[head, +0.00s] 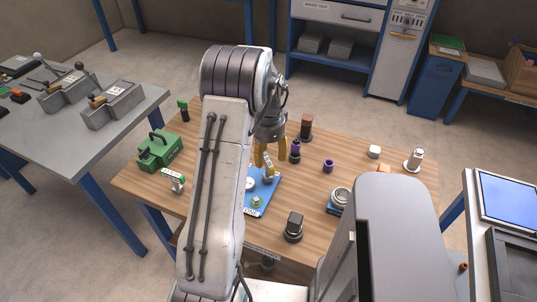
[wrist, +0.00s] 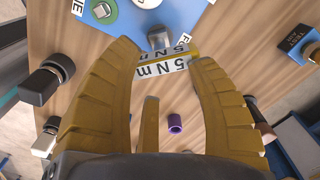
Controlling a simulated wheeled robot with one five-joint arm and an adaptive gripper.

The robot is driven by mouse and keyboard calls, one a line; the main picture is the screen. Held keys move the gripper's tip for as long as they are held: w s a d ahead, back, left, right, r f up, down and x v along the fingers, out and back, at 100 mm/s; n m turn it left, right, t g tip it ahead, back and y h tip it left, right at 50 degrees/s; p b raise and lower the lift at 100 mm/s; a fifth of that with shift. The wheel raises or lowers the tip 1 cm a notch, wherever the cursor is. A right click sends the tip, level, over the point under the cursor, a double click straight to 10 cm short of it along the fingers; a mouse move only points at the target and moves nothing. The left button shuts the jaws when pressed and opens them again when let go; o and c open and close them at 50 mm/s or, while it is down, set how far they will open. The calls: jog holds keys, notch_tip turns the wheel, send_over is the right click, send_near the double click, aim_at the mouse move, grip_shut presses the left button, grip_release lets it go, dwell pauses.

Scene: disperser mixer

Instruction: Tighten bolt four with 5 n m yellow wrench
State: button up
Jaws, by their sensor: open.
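The 5 N m wrench (wrist: 164,63) shows a white label and a yellow band in the wrist view, with a silver metal end beside the blue plate (wrist: 185,14). In the head view the wrench (head: 269,174) is a small pale piece over the blue plate (head: 268,192), below my gripper (head: 267,157). My gripper's yellow fingers (wrist: 163,58) are spread, with the wrench's label between and just beyond their tips; no contact can be made out. A green round part (wrist: 103,10) sits on the plate. Bolt four cannot be told apart.
A purple cylinder (head: 328,166), a dark block on a round base (head: 294,226) and a silver round part (head: 340,198) stand to the right.

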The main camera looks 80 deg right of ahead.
aim_at(267, 176)
jog(key=shift+o, duration=0.8)
jog(key=shift+r, duration=0.1)
notch_tip(267, 176, up, 2)
jog(key=n+p, duration=0.3)
jog(key=shift+w+a, duration=0.1)
jog(key=shift+w, duration=0.05)
jog(key=shift+r+n+p, duration=0.35)
jog(key=shift+n+p, duration=0.55)
jog(key=shift+p, duration=0.1)
jog(key=shift+w+n, duration=0.1)
jog(key=shift+n, duration=0.3)
jog(key=shift+a+f+p, duration=0.1)
jog(key=shift+p, duration=0.2)
notch_tip(267, 176, down, 12)
jog(key=shift+r+p, duration=0.1)
jog(key=shift+p, duration=1.15)
jog(key=shift+o, duration=0.3)
grip_shut()
